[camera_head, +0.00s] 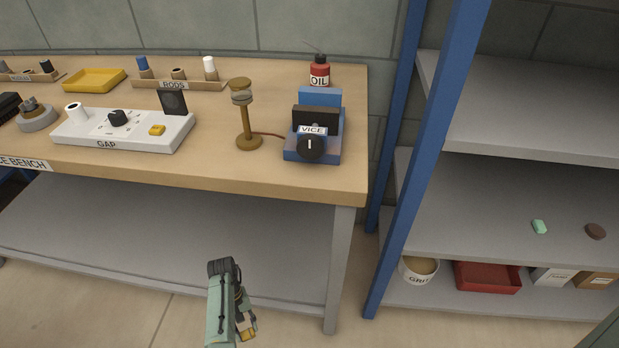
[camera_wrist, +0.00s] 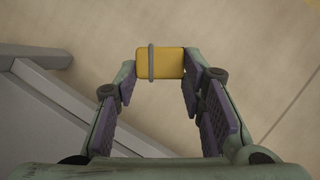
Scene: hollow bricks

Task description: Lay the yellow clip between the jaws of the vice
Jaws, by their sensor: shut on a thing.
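The yellow clip (camera_wrist: 172,63), a small yellow block with a grey band around it, is between the fingertips of my gripper (camera_wrist: 160,75) in the wrist view. My gripper (camera_head: 245,326) is shut on it, low in front of the bench in the head view, where a bit of yellow shows at its tip. The blue vice (camera_head: 333,150) stands at the right end of the bench top, with a "VICE" label, a black knob in front and a dark jaw block. My gripper is well below and left of it. The gap between its jaws is hard to see.
The workbench (camera_head: 270,177) has a front edge and a lower shelf (camera_head: 200,215) near my gripper. A brass stand (camera_head: 246,120) is left of the vice, and an oil bottle (camera_head: 320,73) behind it. A white "GAP" device (camera_head: 75,132) is further left. A blue-post shelf rack (camera_head: 425,160) stands right.

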